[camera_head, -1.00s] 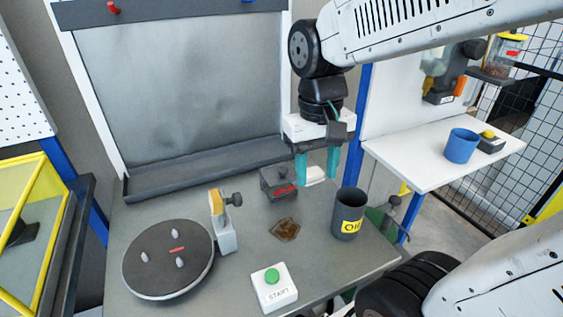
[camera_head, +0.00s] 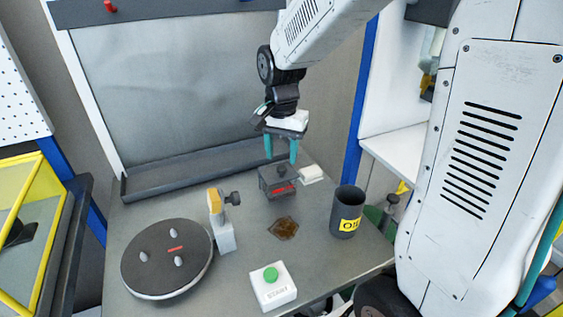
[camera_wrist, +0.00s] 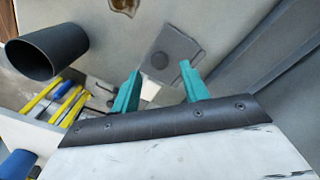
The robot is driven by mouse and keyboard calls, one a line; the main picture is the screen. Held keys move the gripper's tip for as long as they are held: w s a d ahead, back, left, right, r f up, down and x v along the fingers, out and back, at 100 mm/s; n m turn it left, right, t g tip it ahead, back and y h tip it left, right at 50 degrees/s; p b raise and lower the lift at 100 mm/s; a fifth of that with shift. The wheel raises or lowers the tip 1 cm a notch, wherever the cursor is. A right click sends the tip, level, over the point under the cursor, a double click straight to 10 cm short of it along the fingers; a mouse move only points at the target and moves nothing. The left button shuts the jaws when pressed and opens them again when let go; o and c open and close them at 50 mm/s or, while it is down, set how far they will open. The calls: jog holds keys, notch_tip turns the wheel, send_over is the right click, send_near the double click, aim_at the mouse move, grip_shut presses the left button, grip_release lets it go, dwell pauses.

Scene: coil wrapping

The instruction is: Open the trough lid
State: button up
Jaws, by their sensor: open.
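The trough (camera_head: 278,186) is a small dark grey box with a red mark on its front, standing on the grey table. Its lid (camera_head: 281,172) lies shut on top and carries a dark round knob. A white piece (camera_head: 311,174) sticks out at its right side. My gripper (camera_head: 282,158) is open and empty, pointing down just above and behind the lid. I see no contact with the knob.
A dark oil cup (camera_head: 347,212) stands to the right and a brown stain (camera_head: 284,229) lies in front of the trough. A round turntable (camera_head: 167,257), a clamp post (camera_head: 222,225) and a START button box (camera_head: 272,287) occupy the left and front. A grey ledge (camera_head: 205,168) runs behind.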

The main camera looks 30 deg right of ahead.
aim_at(281, 167)
jog(key=shift+f, duration=1.75)
jog(key=shift+c, duration=0.4)
grip_shut()
